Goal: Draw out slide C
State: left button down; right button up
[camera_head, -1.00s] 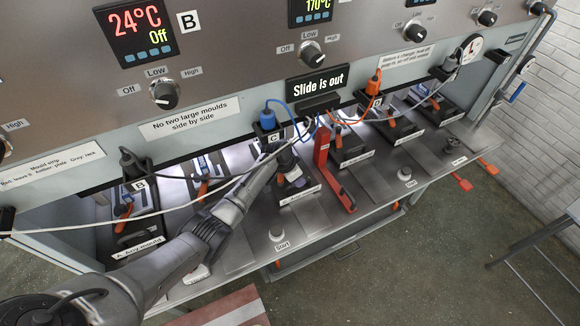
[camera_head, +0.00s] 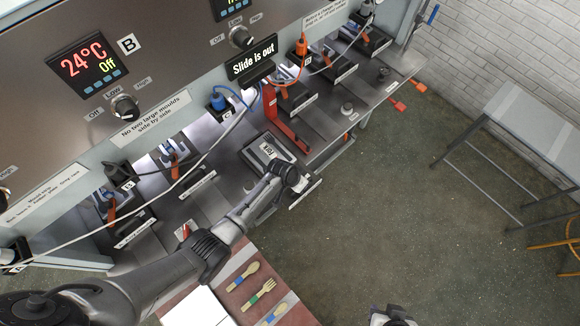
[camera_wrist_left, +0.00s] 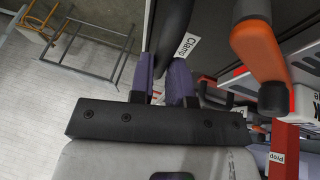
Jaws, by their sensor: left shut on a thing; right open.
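Slide C (camera_head: 306,194) stands drawn out from its bay, with its labelled front plate at or past the bench's front edge and a grey mould block (camera_head: 268,148) showing behind. The C tag (camera_head: 227,114) is by the blue plug above the bay. My left gripper is at the slide's front; its fingertips are hidden behind my wrist in the head view. In the left wrist view its purple fingers (camera_wrist_left: 162,78) are closed on a dark bar (camera_wrist_left: 171,38), which looks like the slide's handle. My right gripper (camera_head: 390,316) is open and empty, low at the bottom edge.
A red prop (camera_head: 285,122) stands just right of the slide; it also shows in the left wrist view (camera_wrist_left: 284,150). A lit "Slide is out" sign (camera_head: 250,67) hangs above. Cables cross the bays. Wooden cutlery (camera_head: 260,292) lies on a cloth in front. Floor right of it is clear.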

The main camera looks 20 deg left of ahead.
pick_arm(q)
jog(key=shift+s+d+p, duration=0.2)
jog(key=shift+s+d, duration=0.2)
jog(key=shift+d, duration=0.45)
jog(key=shift+s+d+p, duration=0.2)
jog(key=shift+s+d, duration=0.15)
jog(key=shift+d, duration=0.5)
jog(key=c, duration=1.1)
grip_release()
jog(key=shift+s+d, duration=0.1)
jog(key=p+v, duration=0.1)
jog(key=v, duration=1.3)
jog(key=shift+f, duration=0.1)
